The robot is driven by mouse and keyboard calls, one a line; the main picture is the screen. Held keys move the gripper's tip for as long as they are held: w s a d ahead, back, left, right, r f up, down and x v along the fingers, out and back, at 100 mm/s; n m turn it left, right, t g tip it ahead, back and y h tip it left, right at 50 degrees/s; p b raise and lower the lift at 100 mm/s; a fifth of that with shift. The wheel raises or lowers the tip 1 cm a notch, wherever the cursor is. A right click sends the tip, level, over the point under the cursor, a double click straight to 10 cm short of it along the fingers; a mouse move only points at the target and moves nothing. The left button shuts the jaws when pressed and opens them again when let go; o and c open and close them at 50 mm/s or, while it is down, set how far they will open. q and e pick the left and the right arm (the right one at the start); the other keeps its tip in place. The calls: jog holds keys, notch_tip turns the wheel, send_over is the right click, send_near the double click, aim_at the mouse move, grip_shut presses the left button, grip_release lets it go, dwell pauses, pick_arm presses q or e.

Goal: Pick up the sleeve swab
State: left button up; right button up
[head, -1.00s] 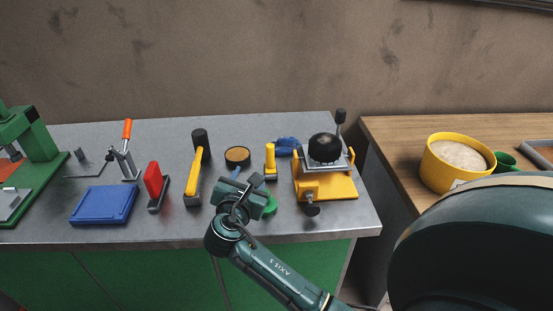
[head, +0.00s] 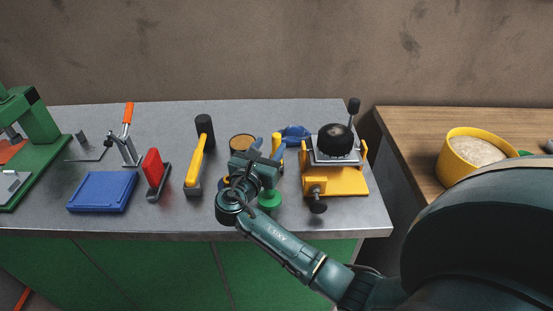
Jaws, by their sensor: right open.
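I cannot tell for sure which of these small items is the sleeve swab. My left gripper is not in view.
A round tan-topped tin (head: 242,141) and a blue cloth (head: 296,133) lie behind. A yellow fixture with a black ball (head: 335,181) stands right. A yellow-handled mallet (head: 195,167), a red-handled tool (head: 152,168) and a blue tray (head: 101,192) are left.

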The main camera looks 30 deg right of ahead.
aim_at(275, 138)
jog(key=x, duration=0.6)
jog(key=shift+a, duration=0.1)
jog(key=shift+c, duration=0.6)
grip_shut()
